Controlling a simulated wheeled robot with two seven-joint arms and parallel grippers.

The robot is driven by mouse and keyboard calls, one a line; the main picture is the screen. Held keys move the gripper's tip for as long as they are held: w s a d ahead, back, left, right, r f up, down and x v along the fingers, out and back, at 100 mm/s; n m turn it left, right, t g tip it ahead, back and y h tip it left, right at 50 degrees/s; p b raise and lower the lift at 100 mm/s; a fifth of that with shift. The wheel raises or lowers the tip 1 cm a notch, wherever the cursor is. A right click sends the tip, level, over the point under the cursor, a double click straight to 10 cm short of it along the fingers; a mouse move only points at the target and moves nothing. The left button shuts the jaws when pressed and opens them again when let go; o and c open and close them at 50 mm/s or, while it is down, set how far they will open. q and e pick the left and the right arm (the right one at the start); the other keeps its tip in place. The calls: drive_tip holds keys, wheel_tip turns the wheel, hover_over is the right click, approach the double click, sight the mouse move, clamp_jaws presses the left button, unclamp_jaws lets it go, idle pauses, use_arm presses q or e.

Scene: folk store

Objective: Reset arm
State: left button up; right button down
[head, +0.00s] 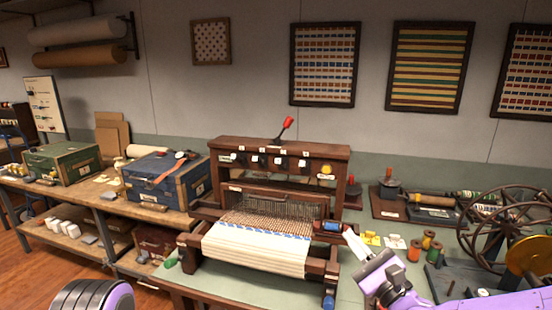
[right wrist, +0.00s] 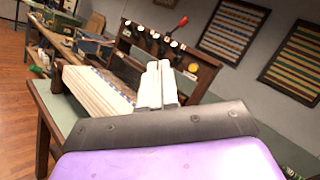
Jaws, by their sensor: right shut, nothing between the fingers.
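My right gripper (head: 352,240) is in front of the wooden loom (head: 337,175), at its right side. Its pale fingers are together and empty, pointing up and to the left. In the right wrist view the closed fingers (right wrist: 157,85) stand side by side with the loom behind them. In the head view the fingertips are close to the blue spool at the loom's right edge; I cannot tell whether they touch. A purple and black part of my left arm shows at the bottom left of the head view. My left gripper is not in view.
White cloth (head: 255,248) lies on the loom, with a red-knobbed lever (head: 287,124) on top. Blue (head: 165,180) and green (head: 62,162) chests stand left. Thread spools (head: 415,250) and a spoked wheel (head: 500,225) stand right, near my right arm. The green tabletop (head: 235,283) is clear in front.

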drive_tip(key=s+d+f+n+g+h+b, duration=0.1)
drive_tip(key=s+d+f+n+g+h, duration=0.15)
drive_tip(key=f, duration=0.75)
drive_tip(key=s+d+f+n+g+h+b, duration=0.1)
drive_tip(key=s+f+n+g+h, duration=0.25)
drive_tip(key=f, duration=0.65)
drive_tip(key=s+d+f+n+g+h+b, duration=0.1)
drive_tip(key=s+d+f+n+g+h, duration=0.2)
drive_tip(key=f, duration=0.7)
use_arm(q)
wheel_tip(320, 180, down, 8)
drive_tip(key=b, duration=0.5)
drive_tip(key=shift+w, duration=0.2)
use_arm(e)
drive_tip(key=s+d+f+n+g+h, duration=0.2)
drive_tip(key=s+d+f+n+g, duration=0.1)
drive_tip(key=s+f, duration=0.7)
drive_tip(key=s+d+f+n+g+h, duration=0.2)
drive_tip(key=s+f, duration=0.7)
drive_tip(key=s, duration=0.6)
drive_tip(key=d+n+g, duration=0.1)
drive_tip(key=n, duration=0.1)
drive_tip(key=shift+d+f+n+g, duration=0.3)
drive_tip(key=shift+d+f+g, duration=0.05)
drive_tip(key=shift+f+g, duration=0.05)
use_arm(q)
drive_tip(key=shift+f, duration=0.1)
